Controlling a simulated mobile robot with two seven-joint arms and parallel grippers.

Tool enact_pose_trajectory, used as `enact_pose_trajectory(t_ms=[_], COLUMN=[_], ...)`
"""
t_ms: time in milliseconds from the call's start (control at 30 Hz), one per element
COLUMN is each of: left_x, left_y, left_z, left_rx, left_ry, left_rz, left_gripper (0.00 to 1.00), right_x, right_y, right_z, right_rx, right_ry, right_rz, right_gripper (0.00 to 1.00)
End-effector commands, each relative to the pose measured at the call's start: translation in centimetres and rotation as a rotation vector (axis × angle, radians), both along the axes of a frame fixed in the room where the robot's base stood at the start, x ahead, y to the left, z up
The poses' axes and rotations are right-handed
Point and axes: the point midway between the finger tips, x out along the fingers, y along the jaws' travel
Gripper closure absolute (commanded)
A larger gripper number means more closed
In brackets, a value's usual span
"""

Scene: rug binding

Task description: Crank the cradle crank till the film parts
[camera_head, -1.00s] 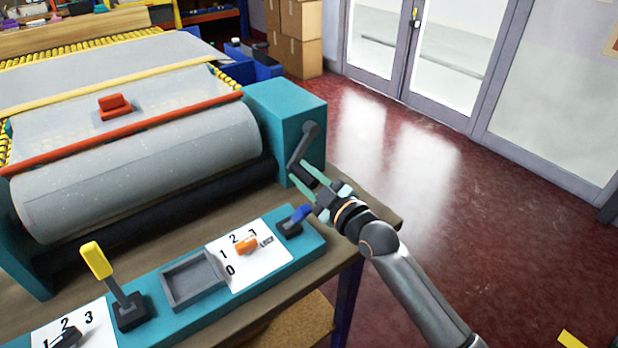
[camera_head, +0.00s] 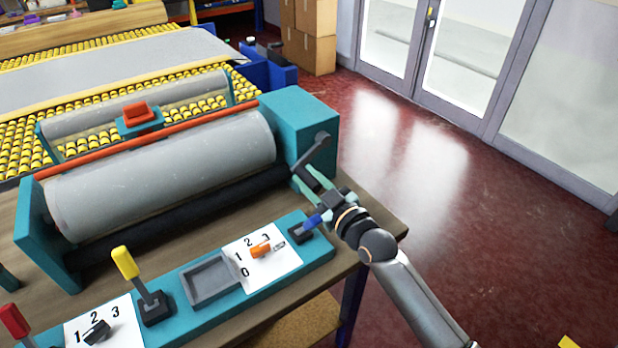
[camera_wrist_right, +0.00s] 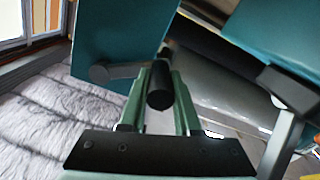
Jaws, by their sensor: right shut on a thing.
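The cradle crank (camera_head: 316,150) is a dark arm on the teal end box (camera_head: 300,112) of the cradle. It slants down and left from its pivot. My right gripper (camera_head: 304,176) has its green fingers around the crank's handle. The right wrist view shows the black handle (camera_wrist_right: 159,98) between the two fingers. A large grey film roll (camera_head: 165,165) lies in the cradle, behind a dark roller. Behind the red bar (camera_head: 160,132), bare yellow rollers show between the roll and the grey sheet (camera_head: 110,62) farther back. My left gripper is not in view.
A teal control strip on the table's front edge carries a yellow lever (camera_head: 125,263), a grey tray (camera_head: 211,278), an orange knob (camera_head: 262,249) and a blue lever (camera_head: 310,224). A red lever (camera_head: 14,320) stands at lower left. The floor right of the table is clear.

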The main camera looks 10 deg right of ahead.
Motion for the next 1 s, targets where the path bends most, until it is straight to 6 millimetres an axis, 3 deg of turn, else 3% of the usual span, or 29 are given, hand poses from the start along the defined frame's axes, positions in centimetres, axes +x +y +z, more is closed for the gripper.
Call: enact_pose_trajectory(t_ms=[100, 133, 367, 733, 1000], left_x=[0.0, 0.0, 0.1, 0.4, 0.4], left_y=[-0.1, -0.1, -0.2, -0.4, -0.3], left_z=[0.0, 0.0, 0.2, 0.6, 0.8], left_rx=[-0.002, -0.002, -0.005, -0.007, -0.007], left_ry=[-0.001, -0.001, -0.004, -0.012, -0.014], left_rz=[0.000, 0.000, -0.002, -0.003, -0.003], left_gripper=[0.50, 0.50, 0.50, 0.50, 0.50], right_x=[0.0, 0.0, 0.0, -0.5, -4.8], right_y=[0.3, 0.3, 0.1, -0.2, -1.7], right_z=[0.3, 0.2, 0.1, -0.1, -0.1], right_rx=[0.003, 0.002, 0.000, -0.003, -0.004], right_ry=[-0.006, -0.006, -0.003, 0.002, 0.002], right_rz=[0.005, 0.005, 0.002, -0.001, 0.001], right_gripper=[1.00, 0.67, 0.41, 0.39, 0.39])
